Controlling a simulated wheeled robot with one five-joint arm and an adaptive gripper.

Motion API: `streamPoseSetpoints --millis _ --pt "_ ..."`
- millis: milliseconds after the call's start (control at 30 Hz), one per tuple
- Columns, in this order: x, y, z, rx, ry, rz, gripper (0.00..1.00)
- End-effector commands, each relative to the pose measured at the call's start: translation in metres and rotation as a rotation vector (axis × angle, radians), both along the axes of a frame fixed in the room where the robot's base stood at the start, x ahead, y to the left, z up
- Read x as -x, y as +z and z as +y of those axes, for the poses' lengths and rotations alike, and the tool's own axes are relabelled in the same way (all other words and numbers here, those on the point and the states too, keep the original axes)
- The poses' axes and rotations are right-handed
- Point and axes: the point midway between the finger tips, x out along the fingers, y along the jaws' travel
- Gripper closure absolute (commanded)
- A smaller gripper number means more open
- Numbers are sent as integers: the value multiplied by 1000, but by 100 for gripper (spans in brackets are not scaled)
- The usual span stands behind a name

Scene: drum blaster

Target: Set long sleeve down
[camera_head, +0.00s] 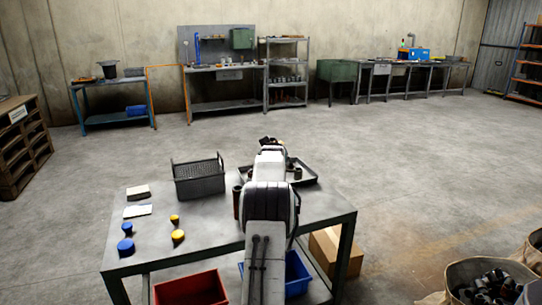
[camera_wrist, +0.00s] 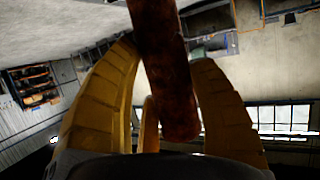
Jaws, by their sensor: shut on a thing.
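The long sleeve (camera_wrist: 165,70), a rusty dark brown cylinder, is between the yellow fingers of my gripper (camera_wrist: 166,58) in the wrist view. The fingers are shut on it, and its far end runs out of the top of the picture. In the head view my arm reaches out over the grey metal table (camera_head: 215,238) and hides most of the gripper and the sleeve. I cannot tell there how high the sleeve is held.
A dark tray (camera_head: 308,179) with dark cylindrical parts lies behind my arm. A black mesh basket (camera_head: 199,182) stands at its left. Yellow caps (camera_head: 178,236), blue caps (camera_head: 125,246) and pale blocks (camera_head: 138,191) lie at the table's left. A red bin (camera_head: 190,290) is below.

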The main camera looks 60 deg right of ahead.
Motion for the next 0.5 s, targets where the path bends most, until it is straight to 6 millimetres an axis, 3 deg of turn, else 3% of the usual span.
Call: streamPoseSetpoints --millis 267,500 --pt "0 -7 -1 15 0 -8 83" --pt "0 -32 -1 13 0 -7 83"
